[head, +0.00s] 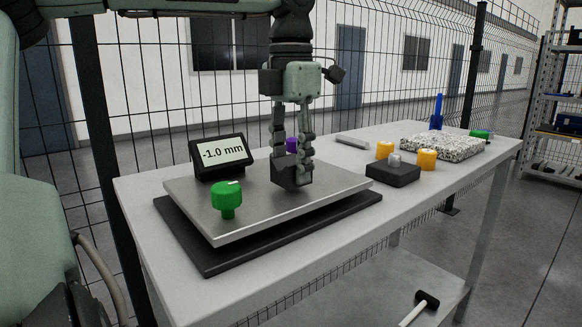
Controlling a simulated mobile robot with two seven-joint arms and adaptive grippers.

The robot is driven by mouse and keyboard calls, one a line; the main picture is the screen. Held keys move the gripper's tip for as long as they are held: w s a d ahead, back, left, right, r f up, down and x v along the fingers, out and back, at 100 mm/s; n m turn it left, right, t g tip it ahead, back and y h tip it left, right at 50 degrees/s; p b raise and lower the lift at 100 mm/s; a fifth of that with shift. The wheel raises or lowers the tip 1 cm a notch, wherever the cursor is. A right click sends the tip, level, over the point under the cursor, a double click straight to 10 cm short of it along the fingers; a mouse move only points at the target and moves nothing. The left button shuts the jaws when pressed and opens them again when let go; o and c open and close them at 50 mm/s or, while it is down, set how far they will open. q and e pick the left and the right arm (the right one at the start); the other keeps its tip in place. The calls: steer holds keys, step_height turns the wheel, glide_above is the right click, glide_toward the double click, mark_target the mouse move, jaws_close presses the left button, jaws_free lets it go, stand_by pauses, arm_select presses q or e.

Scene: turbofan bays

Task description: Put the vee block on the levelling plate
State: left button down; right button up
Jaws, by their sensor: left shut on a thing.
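The levelling plate (272,213) is a flat grey metal slab above a dark base, at the left of the bench. A green knob (227,197) stands at its front left corner. A display (222,154) behind it reads -1.0 mm. My left gripper (292,172) points down over the plate, shut on a dark block (285,178), which looks like the vee block. The block is at the plate's surface, right of its middle; I cannot tell whether it touches. The fingers hide part of it. My right gripper is not in view.
A purple knob (291,145) shows behind the fingers. To the right are a dark block with a grey knob (393,172), orange cylinders (426,159), a grey bar (352,141), and a speckled slab (443,147) with a blue upright tool (437,112). A mallet (422,305) lies below.

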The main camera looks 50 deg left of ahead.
arm_select(q)
steer(key=shift+f, duration=0.5)
steer(key=c, duration=1.3)
jaws_free()
steer(key=shift+f, duration=0.1)
steer(key=o, duration=0.4)
steer(key=shift+o, duration=0.2)
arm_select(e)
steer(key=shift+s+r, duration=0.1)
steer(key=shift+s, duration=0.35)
